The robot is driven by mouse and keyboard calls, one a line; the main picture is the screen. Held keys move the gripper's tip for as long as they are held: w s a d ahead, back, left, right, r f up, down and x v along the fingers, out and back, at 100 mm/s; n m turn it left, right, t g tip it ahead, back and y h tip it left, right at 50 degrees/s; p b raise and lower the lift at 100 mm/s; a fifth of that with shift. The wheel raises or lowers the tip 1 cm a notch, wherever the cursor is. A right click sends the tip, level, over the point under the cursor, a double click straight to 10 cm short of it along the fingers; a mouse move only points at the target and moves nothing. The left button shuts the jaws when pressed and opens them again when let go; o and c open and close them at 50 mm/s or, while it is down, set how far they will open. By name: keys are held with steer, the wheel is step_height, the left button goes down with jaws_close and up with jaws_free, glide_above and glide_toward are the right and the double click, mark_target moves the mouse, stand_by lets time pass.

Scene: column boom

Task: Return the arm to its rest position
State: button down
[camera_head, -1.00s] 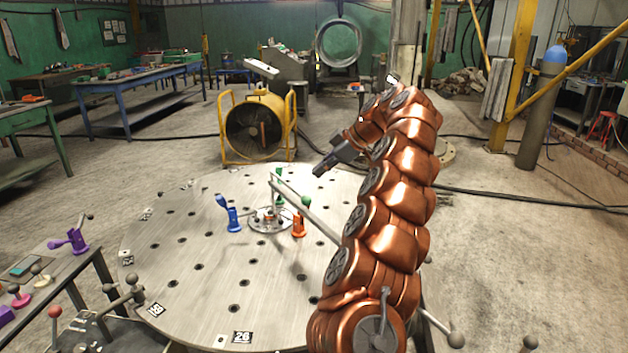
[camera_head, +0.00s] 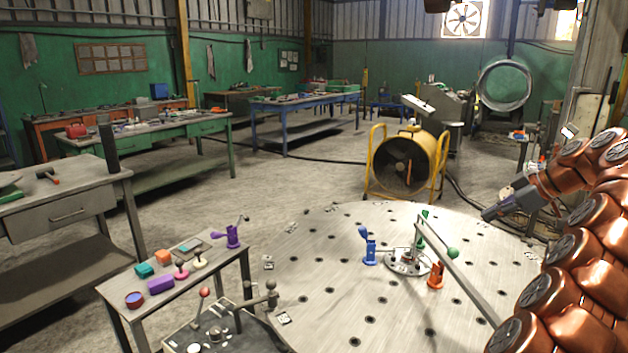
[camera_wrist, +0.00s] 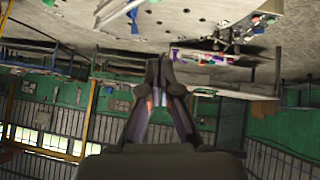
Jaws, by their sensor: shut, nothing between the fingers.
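My copper-coloured arm (camera_head: 577,262) rises along the right edge of the head view, bent over at the top. My gripper (camera_head: 490,213) hangs at its end, pointing left and slightly down over the far right of the round metal table (camera_head: 320,290). In the wrist view my gripper (camera_wrist: 160,62) is shut with nothing between its fingers, and the room appears upside down behind it. The arm's lower part is cut off by the picture's edge.
On the round table stand a blue clamp (camera_head: 370,247), an orange clamp (camera_head: 436,275) and a long metal bar (camera_head: 457,270) with a green knob. A small side table (camera_head: 215,282) with coloured parts stands left. A yellow fan (camera_head: 407,163) stands behind. Open floor lies beyond the table.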

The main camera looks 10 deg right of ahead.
steer(key=s+a+r+m+g+p, duration=0.15)
steer(key=s+a, duration=0.25)
steer(key=a, duration=0.6)
steer(key=s+a+f+m+g, duration=0.15)
steer(key=s+a, duration=0.25)
steer(key=a, duration=0.7)
steer(key=s+a+r+m+g+p, duration=0.15)
steer(key=s+a, duration=0.25)
steer(key=a, duration=0.6)
steer(key=s+a+f+m+g+h+p, duration=0.1)
steer(key=s+a+f, duration=0.15)
steer(key=s, duration=0.45)
steer(key=s+a+f+m+g+h, duration=0.15)
steer(key=s+f, duration=0.25)
steer(key=s, duration=0.4)
steer(key=s+d+f+m+h, duration=0.1)
steer(key=s+f+m, duration=0.1)
steer(key=s, duration=0.5)
steer(key=s+d+f+m+g+h+p, duration=0.1)
steer(key=s+d+f+h, duration=0.1)
steer(key=s+f, duration=0.3)
steer(key=shift+s+d+f+m, duration=0.15)
steer(key=shift+s+d+m, duration=0.2)
steer(key=shift+s, duration=0.85)
